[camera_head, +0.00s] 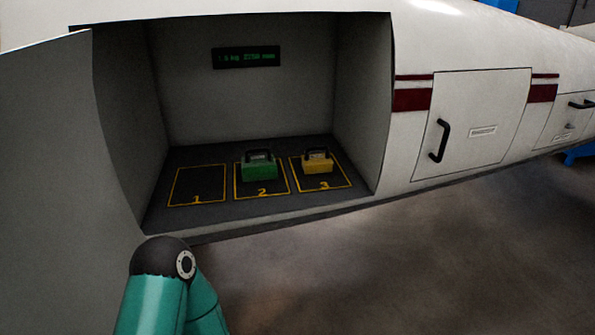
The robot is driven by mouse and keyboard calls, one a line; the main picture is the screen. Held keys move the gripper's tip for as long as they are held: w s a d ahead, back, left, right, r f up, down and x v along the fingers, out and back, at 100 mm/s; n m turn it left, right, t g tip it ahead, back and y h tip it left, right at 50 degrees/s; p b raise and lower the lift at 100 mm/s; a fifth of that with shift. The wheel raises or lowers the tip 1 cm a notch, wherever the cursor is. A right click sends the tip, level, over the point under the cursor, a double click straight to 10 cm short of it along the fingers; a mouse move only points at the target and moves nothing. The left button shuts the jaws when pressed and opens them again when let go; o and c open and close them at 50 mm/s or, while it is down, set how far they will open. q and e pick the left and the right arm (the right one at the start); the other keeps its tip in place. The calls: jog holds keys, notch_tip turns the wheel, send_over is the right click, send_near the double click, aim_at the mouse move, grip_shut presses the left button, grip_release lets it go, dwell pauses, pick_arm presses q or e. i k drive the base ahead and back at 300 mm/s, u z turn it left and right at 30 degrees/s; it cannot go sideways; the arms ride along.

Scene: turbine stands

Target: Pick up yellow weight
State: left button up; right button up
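The yellow weight (317,164) stands upright on the marked square 3, on the right of the floor inside the open compartment (215,211). It is a small block with a dark handle on top. A green weight (259,169), also with a dark handle, stands on square 2 to its left. Neither gripper is in view. Only a teal arm link of mine with a dark joint shows at the bottom left, outside the compartment and well apart from the weights.
Square 1 (197,186) is empty. The compartment has side walls, a front lip and a small display (246,58) with green text on its back wall. To the right is a closed hatch (471,122) with a black handle. Open floor (420,260) lies below.

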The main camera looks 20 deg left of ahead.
aim_at(321, 162)
jog(key=z, duration=0.15)
jog(key=i, duration=0.85)
jog(key=u, duration=0.05)
